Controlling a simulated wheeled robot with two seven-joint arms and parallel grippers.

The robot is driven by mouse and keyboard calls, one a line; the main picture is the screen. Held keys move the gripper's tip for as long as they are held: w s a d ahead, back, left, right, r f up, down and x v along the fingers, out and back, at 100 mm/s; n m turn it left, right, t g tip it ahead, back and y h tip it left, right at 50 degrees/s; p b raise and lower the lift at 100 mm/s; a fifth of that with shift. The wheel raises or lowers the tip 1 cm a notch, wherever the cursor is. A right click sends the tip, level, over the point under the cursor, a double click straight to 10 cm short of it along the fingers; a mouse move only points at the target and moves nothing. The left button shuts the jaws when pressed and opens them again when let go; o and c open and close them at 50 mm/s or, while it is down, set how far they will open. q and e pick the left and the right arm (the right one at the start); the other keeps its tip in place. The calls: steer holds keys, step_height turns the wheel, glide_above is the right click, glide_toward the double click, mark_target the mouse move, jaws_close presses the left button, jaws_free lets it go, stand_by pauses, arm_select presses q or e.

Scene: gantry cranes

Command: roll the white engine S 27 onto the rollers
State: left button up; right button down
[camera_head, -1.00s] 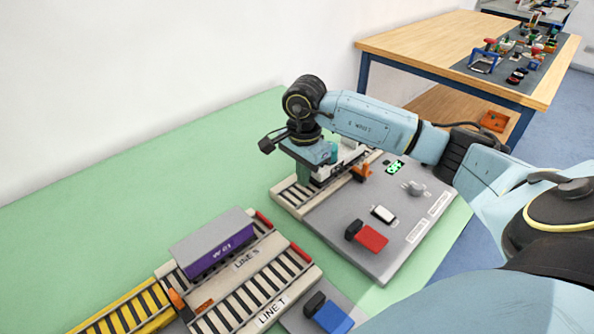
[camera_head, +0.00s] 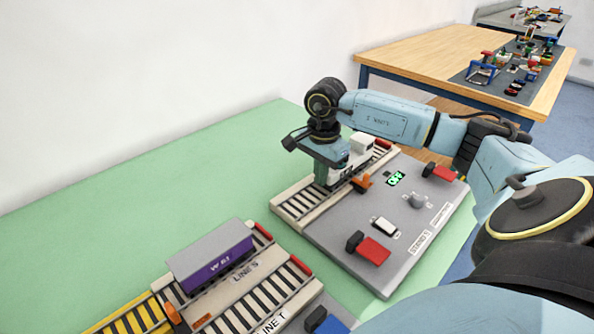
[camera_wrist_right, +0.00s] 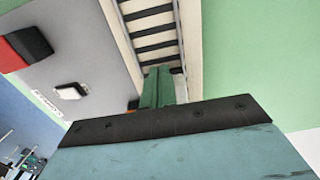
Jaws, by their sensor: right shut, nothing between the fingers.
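The white engine (camera_head: 363,144) stands on the pale track (camera_head: 293,208) of the grey board, towards its far end. Its near part is hidden behind my right gripper, and I cannot read its label. My right gripper (camera_head: 323,182) is shut and empty, pointing down low over the track at the near side of the engine. I cannot tell whether it touches the engine. In the right wrist view its green fingers (camera_wrist_right: 158,88) are together over the track beside dark rungs (camera_wrist_right: 152,30). I cannot make out which part is the rollers. My left gripper is not in view.
An orange block (camera_head: 361,183) sits beside the track. The grey board (camera_head: 335,232) carries a green-lit sign (camera_head: 396,179), a white switch (camera_head: 384,227) and red-handled parts (camera_head: 373,250). A purple wagon W 61 (camera_head: 212,262) stands on the LINE S track. The green table behind is clear.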

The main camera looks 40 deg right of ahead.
steer(key=d, duration=0.8)
steer(key=shift+s+d, duration=0.1)
steer(key=shift+d, duration=0.3)
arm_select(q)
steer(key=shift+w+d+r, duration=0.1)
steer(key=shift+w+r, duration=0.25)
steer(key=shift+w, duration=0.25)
